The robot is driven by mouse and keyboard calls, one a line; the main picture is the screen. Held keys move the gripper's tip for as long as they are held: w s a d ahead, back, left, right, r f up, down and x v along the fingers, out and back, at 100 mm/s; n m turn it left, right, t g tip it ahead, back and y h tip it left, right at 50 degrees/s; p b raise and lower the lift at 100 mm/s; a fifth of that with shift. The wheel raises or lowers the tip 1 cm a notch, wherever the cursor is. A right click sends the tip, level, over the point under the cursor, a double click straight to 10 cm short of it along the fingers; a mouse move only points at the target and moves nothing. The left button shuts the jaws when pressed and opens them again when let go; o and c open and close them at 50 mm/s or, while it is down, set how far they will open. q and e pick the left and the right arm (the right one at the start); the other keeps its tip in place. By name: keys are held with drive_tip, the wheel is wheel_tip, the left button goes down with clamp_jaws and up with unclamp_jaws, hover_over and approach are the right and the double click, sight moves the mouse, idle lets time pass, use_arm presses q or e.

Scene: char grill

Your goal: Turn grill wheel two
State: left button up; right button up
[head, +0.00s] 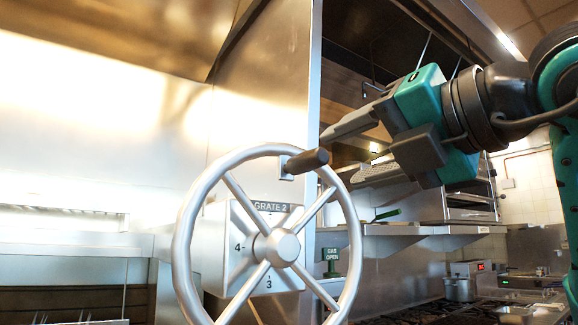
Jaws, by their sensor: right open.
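The silver grill wheel labelled "GRATE 2" (183,235) stands upright in the centre foreground, with spokes and a round hub (281,246). A dark crank handle (307,161) sticks out from the top right of its rim. Behind the hub is a pale box (218,250) with the numbers 4 and 3 visible. My right gripper (338,161) comes in from the right, open, its two fingers pointing left toward the handle. The upper fingertip appears close to the handle's right end; I cannot tell whether they touch. My left gripper is out of view.
A tall steel panel (262,95) rises behind the wheel. A steel shelf (440,232) runs across the right, with a "GAS OPEN" sign (332,254) below. A pot (458,288) stands on the counter at the lower right.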

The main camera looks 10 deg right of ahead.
sight(300, 172)
drive_tip(key=shift+m+t+h, duration=0.5)
drive_tip(key=p+x, duration=0.1)
drive_tip(key=x, duration=0.3)
drive_tip(key=r+x, duration=0.1)
drive_tip(key=x, duration=0.2)
drive_tip(key=p+x, duration=0.1)
drive_tip(key=x, duration=0.3)
drive_tip(key=shift+w+d+r+p, duration=0.15)
drive_tip(key=shift+w+d+p, duration=0.15)
drive_tip(key=shift+w, duration=0.2)
drive_tip(key=shift+c, duration=0.3)
clamp_jaws()
drive_tip(key=shift+a, duration=0.1)
